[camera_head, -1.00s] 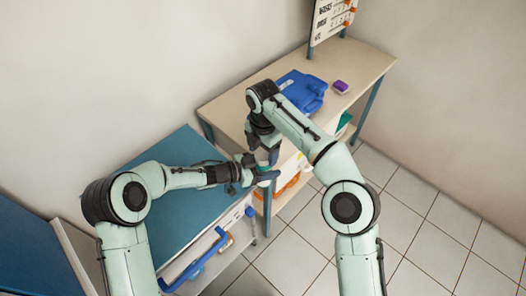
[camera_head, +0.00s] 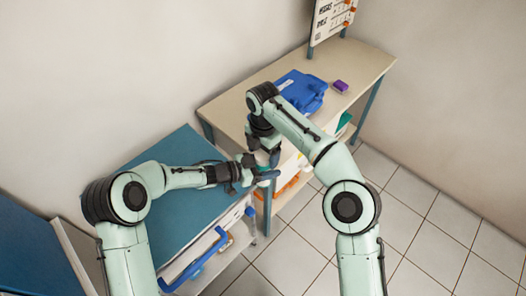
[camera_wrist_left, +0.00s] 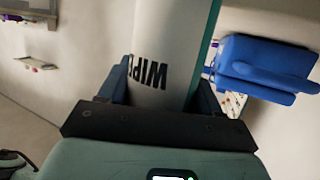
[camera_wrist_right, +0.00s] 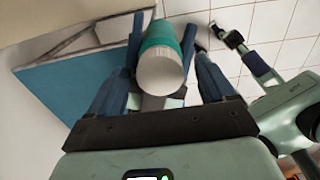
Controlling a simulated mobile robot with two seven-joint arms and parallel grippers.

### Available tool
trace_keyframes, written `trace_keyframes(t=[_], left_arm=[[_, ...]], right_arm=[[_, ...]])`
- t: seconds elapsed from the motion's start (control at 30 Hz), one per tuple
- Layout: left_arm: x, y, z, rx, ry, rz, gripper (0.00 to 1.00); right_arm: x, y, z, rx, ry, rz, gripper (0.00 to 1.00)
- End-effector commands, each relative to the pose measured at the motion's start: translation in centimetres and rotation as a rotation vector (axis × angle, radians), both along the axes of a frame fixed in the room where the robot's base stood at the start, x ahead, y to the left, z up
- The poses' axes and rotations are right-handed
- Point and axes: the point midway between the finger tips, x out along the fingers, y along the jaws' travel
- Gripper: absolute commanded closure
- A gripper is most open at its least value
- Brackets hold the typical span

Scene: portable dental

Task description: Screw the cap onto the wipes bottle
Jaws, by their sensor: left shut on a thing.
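The wipes bottle (camera_wrist_left: 165,50) is a white cylinder with dark "WIPES" lettering and a teal edge, between the two fingers of my left gripper (camera_head: 263,173), which is shut on it. In the head view the bottle is mostly hidden by the grippers. My right gripper (camera_head: 272,152) points down just above the left one. In the right wrist view a white round end (camera_wrist_right: 160,70) with a wide teal band (camera_wrist_right: 160,36) lies between the right fingers. I cannot tell whether the fingers touch it, or whether the cap is seated on the bottle.
A blue-topped cart (camera_head: 185,222) stands below my left arm. A beige table (camera_head: 355,66) behind bears a blue case (camera_head: 303,90) and a purple block (camera_head: 340,86). A sign board (camera_head: 332,18) stands at the table's back. Tiled floor (camera_head: 430,230) is clear at the right.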

Motion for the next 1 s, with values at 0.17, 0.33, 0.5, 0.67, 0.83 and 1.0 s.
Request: trace_keyframes(t=[0.17, 0.33, 0.5, 0.67, 0.83, 1.0], left_arm=[[0.0, 0.0, 0.1, 0.000, -0.001, 0.000, 1.00], [0.0, 0.0, 0.1, -0.001, 0.000, 0.000, 1.00], [0.0, 0.0, 0.1, 0.000, -0.001, 0.000, 1.00], [0.0, 0.0, 0.1, 0.000, -0.001, 0.000, 1.00], [0.0, 0.0, 0.1, 0.000, -0.001, 0.000, 1.00], [0.0, 0.0, 0.1, 0.000, -0.001, 0.000, 1.00]], right_arm=[[0.0, 0.0, 0.0, 0.000, 0.000, 0.000, 0.18], [0.0, 0.0, 0.5, 0.000, -0.001, -0.001, 0.18], [0.0, 0.1, 3.0, 0.002, -0.005, -0.001, 0.18], [0.0, 0.1, 5.5, 0.002, -0.003, 0.000, 0.18], [0.1, 0.1, 6.8, 0.001, -0.002, -0.001, 0.18], [0.0, 0.0, 7.4, 0.001, -0.001, 0.000, 0.18]])
